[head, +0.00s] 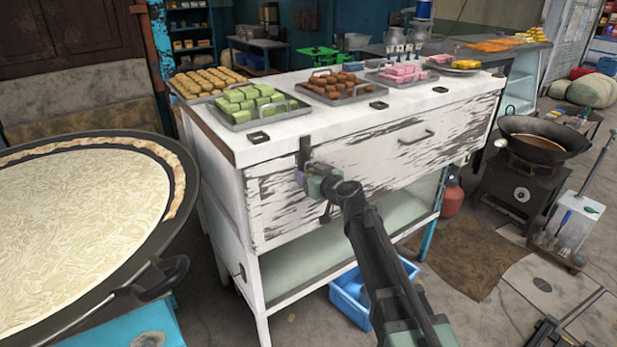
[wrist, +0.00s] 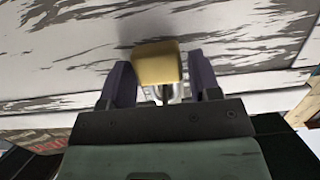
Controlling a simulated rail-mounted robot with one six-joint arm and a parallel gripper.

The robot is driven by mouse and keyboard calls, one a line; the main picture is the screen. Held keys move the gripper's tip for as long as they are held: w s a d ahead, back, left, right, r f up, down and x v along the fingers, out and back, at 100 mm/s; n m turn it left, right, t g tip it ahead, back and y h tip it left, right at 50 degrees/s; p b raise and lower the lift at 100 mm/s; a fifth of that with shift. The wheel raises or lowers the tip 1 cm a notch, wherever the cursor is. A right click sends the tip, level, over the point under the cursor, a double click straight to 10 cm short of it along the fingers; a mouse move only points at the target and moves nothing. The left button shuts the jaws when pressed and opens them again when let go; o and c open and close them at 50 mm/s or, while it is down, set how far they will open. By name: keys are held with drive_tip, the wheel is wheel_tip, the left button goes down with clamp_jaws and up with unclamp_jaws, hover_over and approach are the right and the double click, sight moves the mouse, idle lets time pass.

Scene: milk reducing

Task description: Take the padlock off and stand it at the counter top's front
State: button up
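The gold padlock (wrist: 157,64) shows in the wrist view, close to the worn white front of the counter's drawer. Part of its metal shackle shows below the body. My gripper (wrist: 160,80) has its two purple fingers on either side of the padlock, with a small gap at the right finger, so it looks open around it. In the head view my gripper (head: 312,180) is at the left part of the drawer front, just below a dark hasp (head: 304,150); the padlock is hidden there. The counter top (head: 300,122) is white, with a bare strip along its front.
Trays of green blocks (head: 249,103), brown pieces (head: 336,85) and pink pieces (head: 402,74) stand farther back on the top. Small black square fittings (head: 258,137) sit near the front edge. A large pan (head: 80,220) stands left, and a drawer handle (head: 416,137) juts out right.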

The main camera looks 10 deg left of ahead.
drive_tip(key=c, duration=0.7)
drive_tip(key=shift+r, duration=0.1)
